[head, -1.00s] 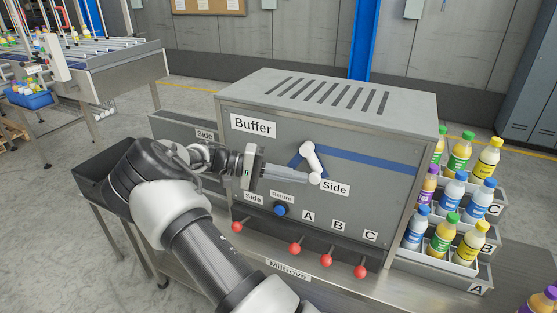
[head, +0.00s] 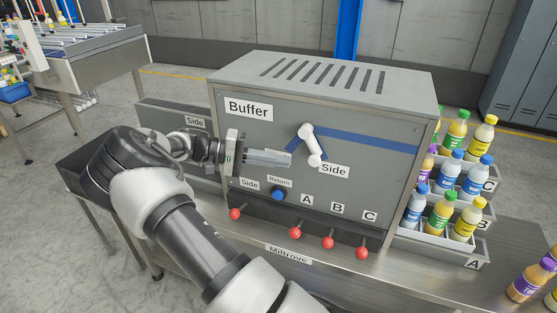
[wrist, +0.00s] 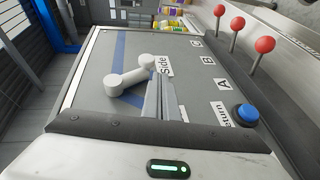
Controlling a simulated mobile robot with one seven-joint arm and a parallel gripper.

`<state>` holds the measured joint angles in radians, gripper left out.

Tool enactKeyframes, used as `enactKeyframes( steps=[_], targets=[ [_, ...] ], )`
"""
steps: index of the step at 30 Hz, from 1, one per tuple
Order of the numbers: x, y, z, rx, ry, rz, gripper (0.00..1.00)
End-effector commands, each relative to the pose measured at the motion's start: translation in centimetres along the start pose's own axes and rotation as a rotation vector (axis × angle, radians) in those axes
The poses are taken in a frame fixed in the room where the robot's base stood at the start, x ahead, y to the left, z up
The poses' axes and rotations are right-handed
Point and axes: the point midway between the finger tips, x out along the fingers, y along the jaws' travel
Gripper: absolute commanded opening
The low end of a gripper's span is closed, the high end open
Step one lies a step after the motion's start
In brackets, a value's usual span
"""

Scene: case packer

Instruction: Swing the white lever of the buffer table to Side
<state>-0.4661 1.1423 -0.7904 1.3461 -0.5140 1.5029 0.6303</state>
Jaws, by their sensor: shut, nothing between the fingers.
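The white lever (head: 311,147) is on the front panel of the grey buffer table (head: 240,130). It hangs down and slightly right from its pivot, its free end beside the upper-left corner of the right-hand "Side" label (head: 334,171). In the wrist view the lever (wrist: 130,76) lies just left of the fingers, its end close to that label (wrist: 164,66). My gripper (head: 290,158) is shut and empty, pointing right. In the head view its tips are a short gap left of the lever's free end. Whether they touch the panel I cannot tell.
A blue button (head: 278,195) and several red-knobbed levers (head: 295,233) are below my gripper. Bottles stand in stepped trays (head: 480,241) at the right. A blue stripe (head: 370,143) runs from the lever's pivot to the right.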

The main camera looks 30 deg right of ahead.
Motion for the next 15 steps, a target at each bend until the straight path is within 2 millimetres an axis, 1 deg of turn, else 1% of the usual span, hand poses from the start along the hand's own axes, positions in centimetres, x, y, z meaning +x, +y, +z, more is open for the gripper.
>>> enactKeyframes(
  steps=[1,6,9,12,15],
  targets=[
    [-1.7,-0.2,-0.2,0.002,0.009,-0.005,0.0],
    [-5.7,0.1,-0.1,0.002,0.008,-0.003,0.0],
    [-7.5,0.2,-0.1,0.002,0.008,-0.003,0.0],
    [-8.7,0.3,-0.1,0.001,0.006,-0.002,0.0],
    [-9.4,0.4,-0.1,0.001,0.005,-0.002,0.0]
  ],
)
